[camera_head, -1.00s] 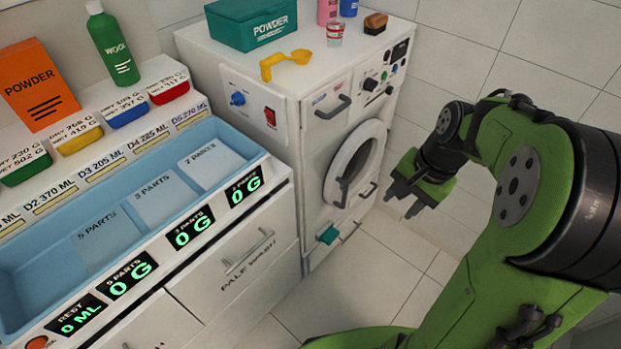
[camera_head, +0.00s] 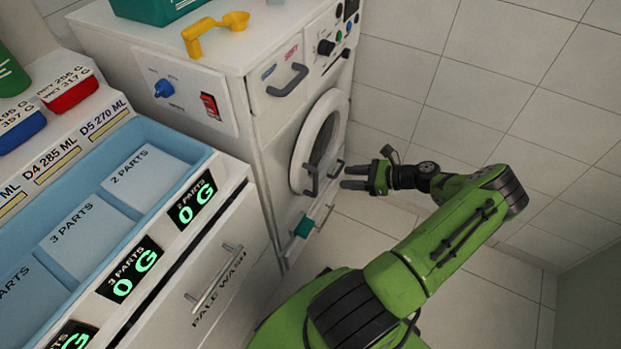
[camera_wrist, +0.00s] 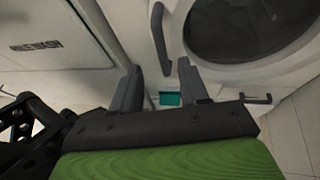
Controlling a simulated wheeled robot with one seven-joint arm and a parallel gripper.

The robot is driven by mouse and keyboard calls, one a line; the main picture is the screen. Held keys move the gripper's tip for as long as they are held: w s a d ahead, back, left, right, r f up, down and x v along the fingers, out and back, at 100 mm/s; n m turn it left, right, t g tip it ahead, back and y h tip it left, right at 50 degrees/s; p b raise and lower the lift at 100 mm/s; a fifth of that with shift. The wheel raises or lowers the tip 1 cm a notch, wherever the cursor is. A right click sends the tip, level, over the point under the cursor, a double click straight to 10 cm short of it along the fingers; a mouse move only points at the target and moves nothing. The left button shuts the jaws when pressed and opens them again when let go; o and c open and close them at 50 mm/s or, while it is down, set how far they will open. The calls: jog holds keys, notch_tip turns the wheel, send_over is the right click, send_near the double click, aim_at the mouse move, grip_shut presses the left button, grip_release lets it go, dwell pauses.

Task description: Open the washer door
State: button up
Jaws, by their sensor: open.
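The washer (camera_head: 270,135) stands against the tiled wall, its round door (camera_head: 318,143) shut on the front face. A dark grey curved door handle (camera_head: 311,180) sits at the door's lower left edge; in the wrist view the handle (camera_wrist: 159,38) rises just beyond and above my fingers, left of the dark door glass (camera_wrist: 250,25). My gripper (camera_head: 345,177) is open and empty, its fingers pointing at the door, just right of the handle and apart from it. In the wrist view my gripper (camera_wrist: 160,80) shows two spread fingers with nothing between them.
A teal latch (camera_head: 303,226) sits low on the washer, also in the wrist view (camera_wrist: 170,98). A blue-trayed dosing cabinet (camera_head: 215,285) with a drawer handle stands at left. A yellow scoop (camera_head: 214,33) lies on the washer top. Floor to the right is clear.

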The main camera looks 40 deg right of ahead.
aim_at(316, 178)
jog(key=b+x, duration=0.2)
jog(key=x, duration=0.9)
jog(key=shift+w+a+f+b, duration=0.15)
jog(key=shift+w+f+b, duration=0.05)
jog(key=shift+w+b, duration=0.15)
jog(key=shift+s, duration=0.1)
jog(key=shift+c, duration=0.2)
grip_shut()
